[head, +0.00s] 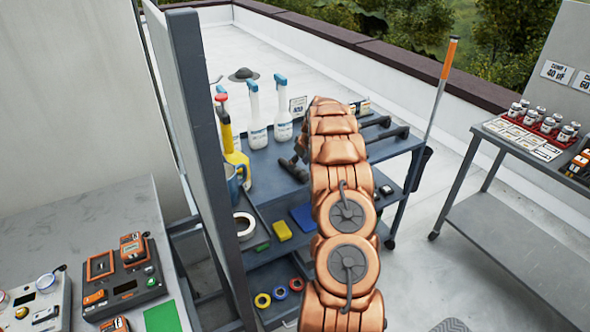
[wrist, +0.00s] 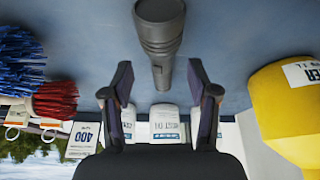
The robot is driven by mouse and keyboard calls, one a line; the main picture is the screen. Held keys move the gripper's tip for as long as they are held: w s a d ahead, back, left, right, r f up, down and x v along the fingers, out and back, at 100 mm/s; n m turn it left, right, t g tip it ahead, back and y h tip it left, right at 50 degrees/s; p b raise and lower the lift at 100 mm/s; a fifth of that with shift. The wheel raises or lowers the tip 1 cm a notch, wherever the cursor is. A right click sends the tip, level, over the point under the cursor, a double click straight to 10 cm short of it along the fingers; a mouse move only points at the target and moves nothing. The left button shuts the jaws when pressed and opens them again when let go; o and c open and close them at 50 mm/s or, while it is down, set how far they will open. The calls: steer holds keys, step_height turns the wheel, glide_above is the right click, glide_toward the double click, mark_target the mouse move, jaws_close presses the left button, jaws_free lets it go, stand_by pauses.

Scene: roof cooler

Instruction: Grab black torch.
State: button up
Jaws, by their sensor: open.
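The black torch (wrist: 160,32) shows in the wrist view at top centre, its wide head at the upper edge and its narrower handle pointing down between my fingertips. It lies on the blue-grey cart top. My gripper (wrist: 159,80) is open, with one finger on each side of the handle end and a gap to both. I cannot tell the height left between the fingers and the torch. In the head view a dark cylinder, likely this torch (head: 293,169), lies on the cart top left of my arm, which hides most of the gripper.
A yellow jug (wrist: 288,105) stands close on the right in the wrist view. Red (wrist: 55,98) and blue (wrist: 20,60) bristled brushes are on the left. White spray bottles (head: 283,122) stand behind on the cart (head: 390,150). A tall grey panel (head: 203,130) borders the cart's left side.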

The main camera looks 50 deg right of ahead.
mark_target(296, 168)
steer(key=shift+p+x, duration=0.95)
steer(key=shift+x, duration=1.1)
steer(key=shift+w, duration=0.1)
steer(key=shift+a, duration=0.1)
steer(key=shift+c, duration=0.3)
jaws_close()
